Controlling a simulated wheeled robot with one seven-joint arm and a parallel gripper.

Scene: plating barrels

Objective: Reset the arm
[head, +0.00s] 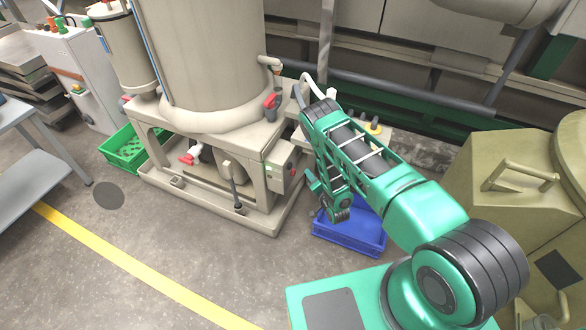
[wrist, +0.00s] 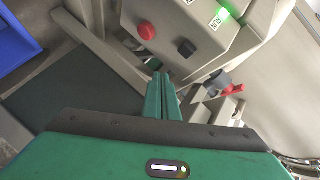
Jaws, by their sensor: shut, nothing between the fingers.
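My green arm reaches out from the lower right in the head view and bends down at its far end. My gripper (head: 341,214) hangs in front of the blue crate (head: 345,242), to the right of the beige tank stand (head: 255,160). In the wrist view my gripper (wrist: 161,82) shows two green fingers pressed together, with nothing between them. The fingers point toward a beige control box with a red button (wrist: 146,30), a black knob (wrist: 186,47) and a lit green RUN lamp (wrist: 228,8). I cannot tell the exact gap to the box.
A red-handled valve (wrist: 232,89) is right of the fingers in the wrist view. A green crate (head: 125,150) stands left of the tank stand. A beige barrel (head: 510,190) is close on the right. A grey table (head: 35,180) stands at left. The floor around the yellow line (head: 130,262) is clear.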

